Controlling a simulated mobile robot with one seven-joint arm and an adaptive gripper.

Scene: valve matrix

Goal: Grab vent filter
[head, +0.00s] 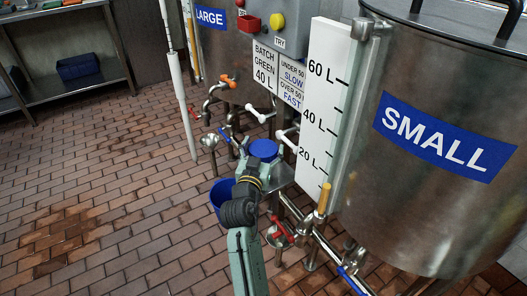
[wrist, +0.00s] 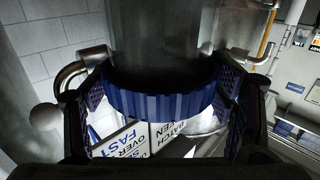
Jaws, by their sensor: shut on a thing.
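The vent filter, a round blue cap (head: 263,148), shows in the head view at the end of my arm, beside the pipework between the tanks. In the wrist view, a blue ridged band (wrist: 165,105) sits between my two dark finger pads, with a dark grey cylinder adjoining it. My gripper (wrist: 163,92) is shut on this blue filter, one pad on each side. In the head view my gripper (head: 261,161) is partly hidden by my wrist. I cannot tell whether the filter is still seated on something.
The SMALL tank (head: 425,150) and a white level gauge (head: 325,100) stand close on the right. Pipes with a red valve handle (head: 283,230) and white handles (head: 262,116) crowd the area. A blue bucket (head: 220,195) stands just left. The brick floor (head: 110,180) further left is open.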

